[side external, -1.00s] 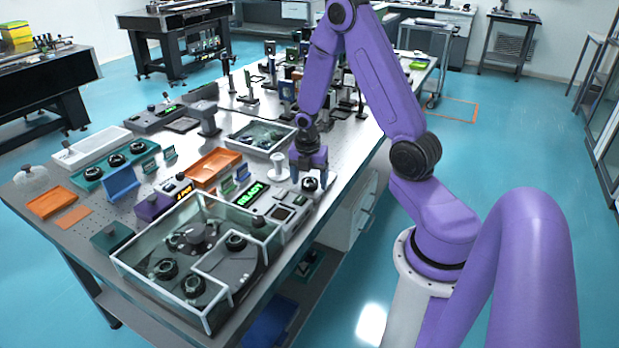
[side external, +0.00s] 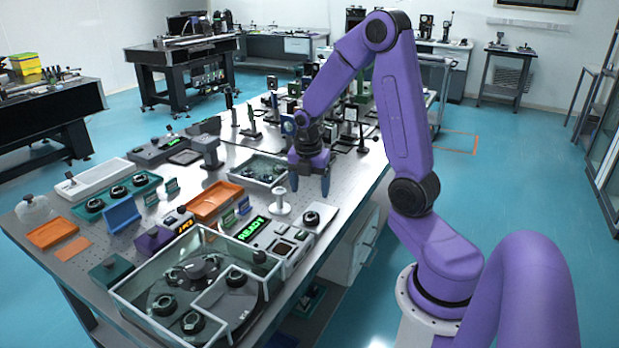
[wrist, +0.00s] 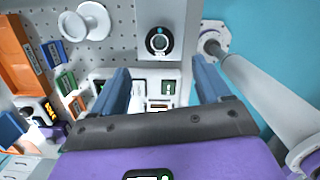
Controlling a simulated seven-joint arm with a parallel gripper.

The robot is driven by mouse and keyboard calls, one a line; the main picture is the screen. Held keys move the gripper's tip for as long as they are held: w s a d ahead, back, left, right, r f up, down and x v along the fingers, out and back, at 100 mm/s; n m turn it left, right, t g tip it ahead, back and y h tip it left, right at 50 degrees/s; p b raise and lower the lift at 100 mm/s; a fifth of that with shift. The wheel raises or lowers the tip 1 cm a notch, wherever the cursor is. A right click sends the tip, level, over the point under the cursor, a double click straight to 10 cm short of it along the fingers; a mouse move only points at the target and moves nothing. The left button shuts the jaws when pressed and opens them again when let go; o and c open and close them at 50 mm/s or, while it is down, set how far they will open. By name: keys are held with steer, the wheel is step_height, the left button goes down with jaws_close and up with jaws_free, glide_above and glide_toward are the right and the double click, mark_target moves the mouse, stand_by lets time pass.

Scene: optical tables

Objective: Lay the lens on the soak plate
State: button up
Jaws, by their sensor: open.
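A black-ringed lens (side external: 312,217) lies flat on a small pale plate (side external: 322,229) near the table's right edge. In the wrist view the lens (wrist: 158,41) sits inside the outline of the light square plate (wrist: 180,14), ahead of the fingers. I cannot read a label that marks this plate as the soak plate. My gripper (side external: 309,187) is open and empty, above and behind the lens, apart from it. In the wrist view its two blue fingers (wrist: 160,78) stand wide apart with nothing between them.
A white spool-shaped stand (side external: 280,202) is left of the lens. A device with a green lit display (side external: 251,228) and a clear-walled enclosure (side external: 150,315) stand nearer the camera. More ringed parts sit in a green tray (side external: 146,190). Optic posts crowd the table behind.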

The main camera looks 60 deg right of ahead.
steer(key=s+a+r+m+y, duration=0.1)
steer(key=s+a+r+m, duration=0.15)
steer(key=a, duration=0.65)
steer(key=s+a+r+m, duration=0.1)
steer(key=s+a+r, duration=0.25)
steer(key=a, duration=0.45)
steer(key=s+a+m, duration=0.2)
steer(key=s+a, duration=0.1)
steer(key=s, duration=0.4)
steer(key=s+a+r+m, duration=0.1)
steer(key=s+a+m, duration=0.1)
steer(key=s, duration=0.6)
steer(key=shift+a+y, duration=0.4)
steer(key=shift+a, duration=0.35)
steer(key=shift+w, duration=0.1)
